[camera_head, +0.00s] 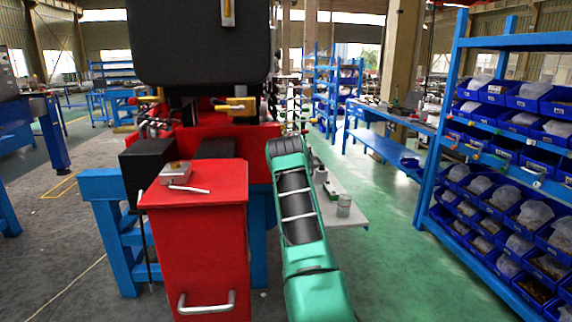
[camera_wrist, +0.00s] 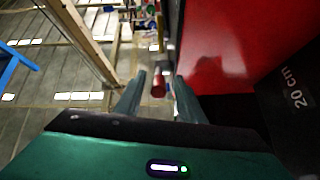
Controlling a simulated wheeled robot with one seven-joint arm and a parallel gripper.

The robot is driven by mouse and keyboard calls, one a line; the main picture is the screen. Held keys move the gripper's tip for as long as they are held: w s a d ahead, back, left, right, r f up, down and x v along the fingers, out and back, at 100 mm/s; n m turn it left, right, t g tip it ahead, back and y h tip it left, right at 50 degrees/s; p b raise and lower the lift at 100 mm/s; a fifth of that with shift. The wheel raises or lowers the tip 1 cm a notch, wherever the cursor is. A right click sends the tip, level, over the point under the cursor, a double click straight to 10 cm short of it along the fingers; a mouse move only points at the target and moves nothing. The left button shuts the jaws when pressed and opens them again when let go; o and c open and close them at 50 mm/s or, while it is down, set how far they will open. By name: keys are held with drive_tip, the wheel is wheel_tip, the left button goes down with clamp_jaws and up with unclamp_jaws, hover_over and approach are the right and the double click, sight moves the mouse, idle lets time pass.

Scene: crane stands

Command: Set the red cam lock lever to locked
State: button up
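The red cam lock lever (camera_wrist: 158,86) shows in the wrist view as a short red grip on a thin rod that runs up the picture. My gripper (camera_wrist: 160,78) is open, with one dark green finger on each side of the red grip. The grip appears in the gap between the fingertips; I cannot tell how deep it sits or whether a finger touches it. In the head view my green arm reaches forward, and my gripper and the lever cannot be made out there.
A large red panel (camera_wrist: 232,40) stands close to the right finger in the wrist view, beside a dark part marked "20 cm" (camera_wrist: 292,88). In the head view a red cabinet (camera_head: 200,250) stands left of my arm, and blue shelves with bins (camera_head: 500,120) stand right.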

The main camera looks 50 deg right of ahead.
drive_tip(key=v, duration=1)
drive_tip(key=shift+f, duration=0.2)
drive_tip(key=shift+a, duration=0.1)
drive_tip(key=shift+c, duration=0.4)
